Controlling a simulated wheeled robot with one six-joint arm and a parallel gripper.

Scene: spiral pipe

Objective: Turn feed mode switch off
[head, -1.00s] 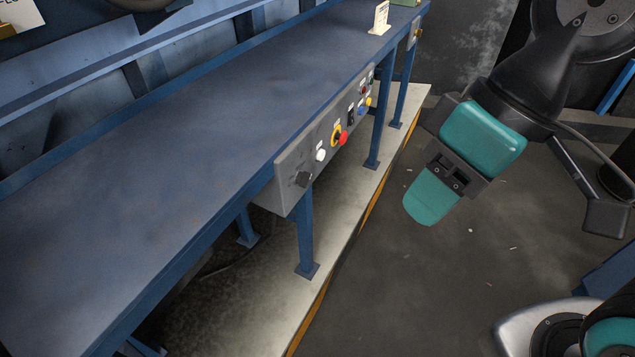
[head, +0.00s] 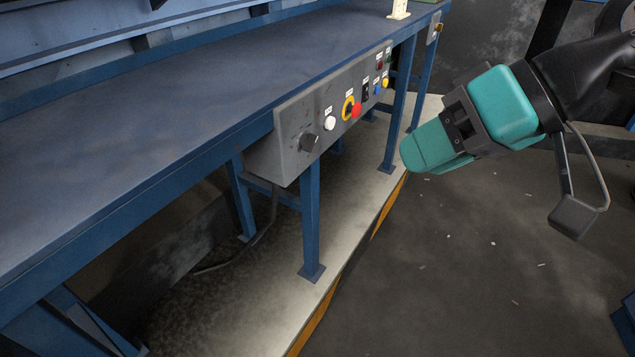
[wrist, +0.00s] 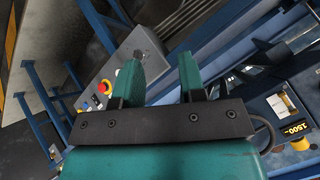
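A grey control box (head: 291,137) hangs on the front edge of the blue bench. It carries a black rotary knob (head: 308,142) at its near end, then a white button (head: 330,123), a red emergency button with yellow ring (head: 353,108), and a black switch (head: 366,91). The labels are too small to read, so I cannot tell which control is the feed mode switch. My gripper (head: 410,156) is in the air right of the box, apart from it. In the wrist view its teal fingers (wrist: 160,74) are spread and empty, with the knob (wrist: 138,54) beyond them.
Blue and yellow buttons (head: 381,86) sit at the box's far end. Blue legs (head: 311,225) stand under the bench on a pale plinth (head: 275,300) with a yellow edge. A cream object (head: 399,9) stands on the bench.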

